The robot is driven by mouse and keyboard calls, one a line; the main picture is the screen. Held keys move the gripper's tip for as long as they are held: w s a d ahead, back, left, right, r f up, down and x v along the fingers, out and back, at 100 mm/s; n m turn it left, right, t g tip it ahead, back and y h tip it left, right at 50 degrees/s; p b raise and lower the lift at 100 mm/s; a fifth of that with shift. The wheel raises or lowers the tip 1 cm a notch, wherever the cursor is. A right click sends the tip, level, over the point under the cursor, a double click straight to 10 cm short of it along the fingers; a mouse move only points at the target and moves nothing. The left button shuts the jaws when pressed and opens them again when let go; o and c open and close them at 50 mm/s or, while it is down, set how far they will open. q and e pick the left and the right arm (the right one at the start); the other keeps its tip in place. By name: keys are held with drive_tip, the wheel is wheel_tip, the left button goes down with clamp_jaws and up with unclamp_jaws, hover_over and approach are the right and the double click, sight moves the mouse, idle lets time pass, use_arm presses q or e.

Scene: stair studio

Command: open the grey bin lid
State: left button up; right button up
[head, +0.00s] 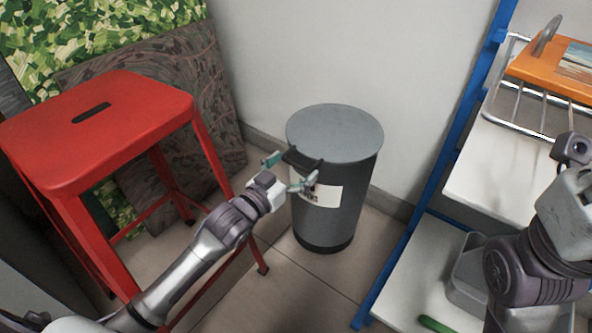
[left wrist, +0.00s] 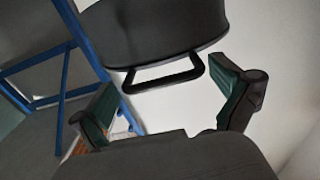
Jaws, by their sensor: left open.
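The grey bin (head: 330,222) stands on the floor in the corner, with its flat round grey lid (head: 335,130) lying closed on top. A dark handle (head: 303,160) sticks out from the lid's near left edge. My left gripper (head: 288,172) is open at the handle, one finger on each side of it. In the left wrist view the black loop handle (left wrist: 165,76) lies between the spread green-padded fingers of the gripper (left wrist: 168,105), a little beyond their tips, and I see no contact. My right arm is at the right edge, and its fingers cannot be made out.
A red stool (head: 100,125) stands left of the bin, close to my left arm. A blue-framed shelf (head: 425,190) with white boards is on the right, holding a wire rack (head: 515,110) and a grey container (head: 468,262). The wall is close behind the bin.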

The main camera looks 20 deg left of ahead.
use_arm(q)
drive_tip(key=shift+w+d, duration=0.1)
drive_tip(key=shift+w, duration=0.15)
drive_tip(key=c, duration=1.3)
drive_tip(key=shift+r, duration=0.1)
drive_tip(key=shift+c, duration=0.2)
